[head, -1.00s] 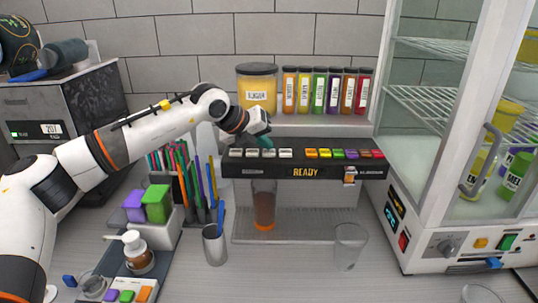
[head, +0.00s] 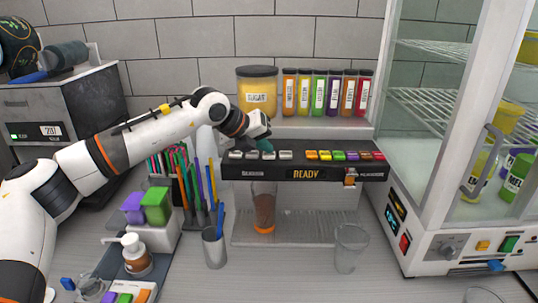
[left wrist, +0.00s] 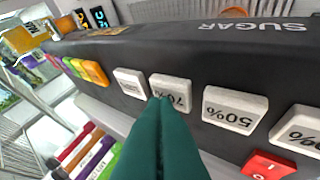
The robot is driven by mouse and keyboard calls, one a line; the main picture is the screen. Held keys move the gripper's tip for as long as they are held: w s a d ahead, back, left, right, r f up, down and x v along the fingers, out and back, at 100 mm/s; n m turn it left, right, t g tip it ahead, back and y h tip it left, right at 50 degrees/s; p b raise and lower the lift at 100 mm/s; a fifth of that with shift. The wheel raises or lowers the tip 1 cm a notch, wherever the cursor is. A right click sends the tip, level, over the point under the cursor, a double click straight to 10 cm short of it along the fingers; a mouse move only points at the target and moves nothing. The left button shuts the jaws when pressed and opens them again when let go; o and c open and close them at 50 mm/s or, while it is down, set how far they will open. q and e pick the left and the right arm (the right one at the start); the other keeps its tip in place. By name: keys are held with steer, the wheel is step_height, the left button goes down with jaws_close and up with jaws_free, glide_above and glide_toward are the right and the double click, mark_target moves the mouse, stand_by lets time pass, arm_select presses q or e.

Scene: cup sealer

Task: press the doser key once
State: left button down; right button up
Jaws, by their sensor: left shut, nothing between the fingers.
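The doser (head: 230,171) is a dark bar with a lit READY display (head: 306,174) and a row of keys along its top. White sugar keys stand at its left, coloured keys at its right. My left gripper (head: 265,147) reaches in from the left, teal fingers shut and empty, pointing down at the white keys. In the left wrist view its fingertips (left wrist: 160,102) overlap the near edge of the 70% key (left wrist: 171,90). Whether they touch it I cannot tell. The 50% key (left wrist: 235,108) and another white key (left wrist: 131,83) lie on either side. My right gripper is not in view.
A cup with brown liquid (head: 263,207) stands under the doser, and an empty clear cup (head: 350,248) stands to its right. A sugar jar (head: 257,92) and several coloured jars stand behind. A glass-doored cabinet (head: 436,235) stands at the right.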

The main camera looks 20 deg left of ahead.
mark_target(264, 155)
arm_select(q)
steer(key=shift+f, duration=0.25)
stand_by(0.4)
steer(key=shift+r, duration=0.9)
steer(key=shift+r+p, duration=1.25)
steer(key=shift+r, duration=1.3)
steer(key=shift+f, duration=0.15)
stand_by(0.8)
